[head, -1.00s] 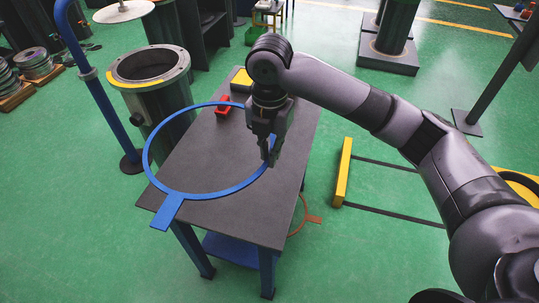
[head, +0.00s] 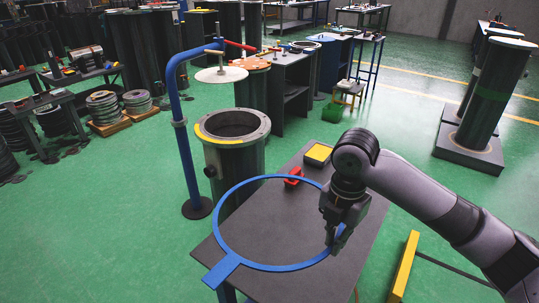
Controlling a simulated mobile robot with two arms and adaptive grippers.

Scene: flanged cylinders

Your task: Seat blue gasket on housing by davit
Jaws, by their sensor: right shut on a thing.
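The blue gasket (head: 222,270) is a thin flat ring with a tab at its front left. My right gripper (head: 336,238) is shut on the right side of its rim. The ring shows over the grey table, with its left part reaching past the table's left edge. Its height above the top is hard to tell. The housing (head: 232,164) is a grey flanged cylinder with an open top and a yellow arc on its flange, behind and left of the ring. The blue davit (head: 187,150) stands left of it, with a pale disc (head: 219,75) hanging from its arm. My left gripper is out of view.
The dark grey table (head: 290,222) holds a red clamp-like item (head: 293,177) and a yellow-topped block (head: 318,153) at its back. Another flanged cylinder with an orange top (head: 252,82) stands behind the housing. A yellow bar (head: 404,266) lies at right. Green floor is open at left.

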